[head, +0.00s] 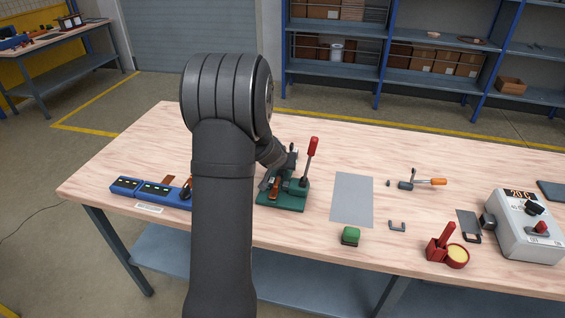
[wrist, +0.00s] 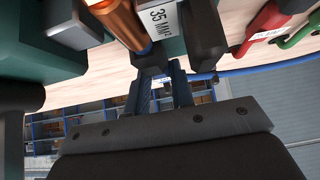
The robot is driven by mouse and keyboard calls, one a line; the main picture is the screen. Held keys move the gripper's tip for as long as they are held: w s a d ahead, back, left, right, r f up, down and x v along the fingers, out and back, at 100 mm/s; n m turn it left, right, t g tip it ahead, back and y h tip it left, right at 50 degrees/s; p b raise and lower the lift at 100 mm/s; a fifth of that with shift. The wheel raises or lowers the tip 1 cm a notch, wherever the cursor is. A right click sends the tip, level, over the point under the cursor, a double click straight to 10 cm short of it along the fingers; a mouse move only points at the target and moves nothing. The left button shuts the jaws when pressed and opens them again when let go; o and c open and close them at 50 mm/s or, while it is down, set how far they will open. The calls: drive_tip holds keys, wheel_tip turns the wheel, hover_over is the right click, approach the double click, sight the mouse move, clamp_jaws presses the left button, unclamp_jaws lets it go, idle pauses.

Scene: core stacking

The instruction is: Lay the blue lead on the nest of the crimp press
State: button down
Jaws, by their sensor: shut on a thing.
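The crimp press (head: 290,202) has a green base and a raised lever with a red grip, and stands just right of my arm in the head view. My gripper (wrist: 168,82) is shut on the blue lead (wrist: 245,71), which runs off to the right in the wrist view. A copper-coloured part (wrist: 118,20) and a block labelled "35 MM²" (wrist: 163,22) are close by the fingertips. In the head view my gripper is at the press, mostly hidden by my arm. The nest and the lead's contact with it cannot be made out.

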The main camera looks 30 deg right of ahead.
drive_tip(key=shift+f, duration=0.45)
drive_tip(key=c, duration=1.2)
unclamp_jaws()
drive_tip(key=shift+o, duration=0.2)
drive_tip(key=v, duration=1.7)
drive_tip(key=shift+s+a+r, duration=0.1)
drive_tip(key=x, duration=1.7)
